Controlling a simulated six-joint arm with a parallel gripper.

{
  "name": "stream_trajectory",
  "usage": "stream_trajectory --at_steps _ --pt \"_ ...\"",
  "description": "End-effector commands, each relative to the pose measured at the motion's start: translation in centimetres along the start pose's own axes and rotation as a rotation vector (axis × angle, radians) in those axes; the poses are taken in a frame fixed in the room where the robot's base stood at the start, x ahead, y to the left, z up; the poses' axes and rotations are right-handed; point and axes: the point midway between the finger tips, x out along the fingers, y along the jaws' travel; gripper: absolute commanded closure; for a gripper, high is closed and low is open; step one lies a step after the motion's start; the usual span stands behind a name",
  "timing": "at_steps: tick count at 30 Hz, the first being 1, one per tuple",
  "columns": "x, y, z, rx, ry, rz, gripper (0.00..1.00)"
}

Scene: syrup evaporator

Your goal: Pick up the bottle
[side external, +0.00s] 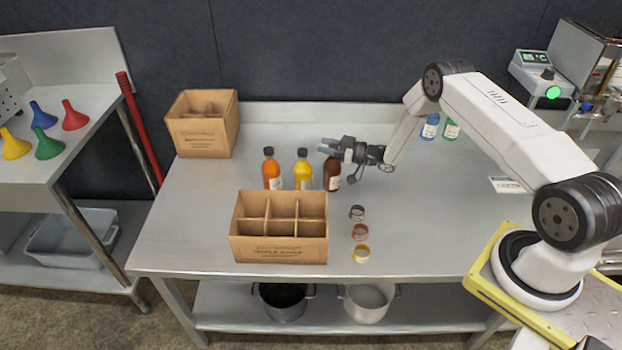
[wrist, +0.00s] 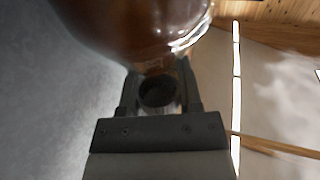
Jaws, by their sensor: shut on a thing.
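A dark brown bottle (side external: 332,173) stands upright on the steel table, at the right end of a row of bottles. An orange bottle (side external: 271,170) and a yellow bottle (side external: 303,171) stand to its left, both with dark caps. My gripper (side external: 335,150) reaches in from the right and is shut on the brown bottle near its top. In the wrist view the brown bottle (wrist: 135,25) fills the upper part of the picture, and its neck sits between the fingers of my gripper (wrist: 158,92). I cannot tell whether the bottle's base touches the table.
A divided cardboard box (side external: 279,250) with empty compartments stands in front of the bottles. Another cardboard box (side external: 200,138) stands at the back left. Blue and green bottles (side external: 430,127) stand behind my arm.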

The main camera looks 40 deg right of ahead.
Motion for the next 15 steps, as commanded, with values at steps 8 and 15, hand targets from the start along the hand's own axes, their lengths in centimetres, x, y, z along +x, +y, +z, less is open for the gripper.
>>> stream_trajectory --at_steps 8,15 --pt "-0.3 -0.2 -2.7 -0.001 0.003 0.0 1.0" --pt "-1.9 -1.4 -5.1 -0.002 0.004 0.0 1.0"
